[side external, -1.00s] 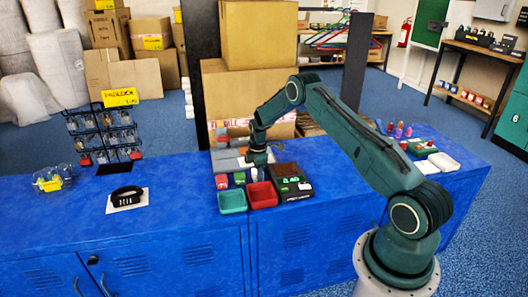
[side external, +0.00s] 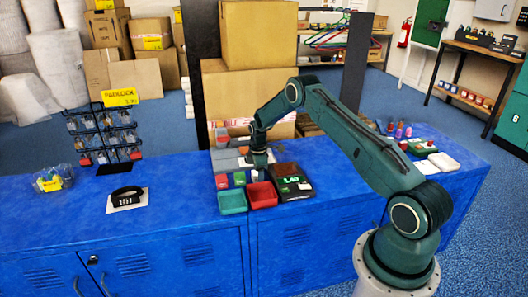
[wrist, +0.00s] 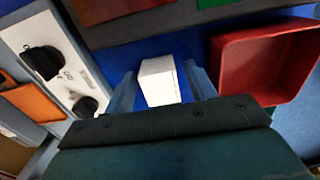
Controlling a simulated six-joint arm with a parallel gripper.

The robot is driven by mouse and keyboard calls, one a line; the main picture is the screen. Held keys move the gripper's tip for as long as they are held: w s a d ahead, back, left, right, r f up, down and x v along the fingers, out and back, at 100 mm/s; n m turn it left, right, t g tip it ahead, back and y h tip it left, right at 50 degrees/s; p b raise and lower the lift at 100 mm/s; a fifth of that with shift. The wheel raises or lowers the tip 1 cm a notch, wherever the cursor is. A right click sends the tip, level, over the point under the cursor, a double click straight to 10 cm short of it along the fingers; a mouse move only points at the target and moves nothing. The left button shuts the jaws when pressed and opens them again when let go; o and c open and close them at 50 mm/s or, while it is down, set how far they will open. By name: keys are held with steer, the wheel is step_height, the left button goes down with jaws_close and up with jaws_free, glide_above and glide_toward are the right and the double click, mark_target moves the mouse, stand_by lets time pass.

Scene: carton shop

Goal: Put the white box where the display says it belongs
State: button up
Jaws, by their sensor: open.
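The white box (wrist: 161,81) stands between the two fingers of my gripper (wrist: 162,88) in the wrist view. The fingers are open on either side of it; I cannot tell whether they touch it. In the side view my gripper (side external: 258,165) is low over the blue bench, behind the bins, and largely hides the box. The dark display unit (side external: 291,189) shows green letters that look like "LAB". A red bin (side external: 262,196) and a teal bin (side external: 232,203) stand side by side in front. The red bin also shows right of the box in the wrist view (wrist: 262,62).
Small red (side external: 222,181) and green (side external: 239,178) items sit left of my gripper. A wire rack (side external: 104,140) and a black band on a white card (side external: 127,197) stand farther left. The bench between the card and the teal bin is clear.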

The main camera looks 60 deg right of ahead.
step_height(320, 180, up, 12)
steer(key=shift+r, duration=0.15)
stand_by(0.6)
stand_by(0.5)
steer(key=s+a+r+m+t, duration=0.15)
steer(key=s+a+r, duration=0.35)
steer(key=a+r, duration=0.5)
steer(key=s+a+r+m+t, duration=0.1)
steer(key=s+a+r+m, duration=0.35)
steer(key=r, duration=0.95)
steer(key=s+a+r+m+t, duration=0.1)
steer(key=s+a, duration=0.6)
steer(key=s, duration=0.5)
steer(key=s+a+r+m+t, duration=0.1)
steer(key=s+a+m+t, duration=0.1)
steer(key=s+a, duration=0.5)
steer(key=s, duration=0.5)
steer(key=shift+s+r, duration=0.15)
steer(key=shift+r, duration=0.2)
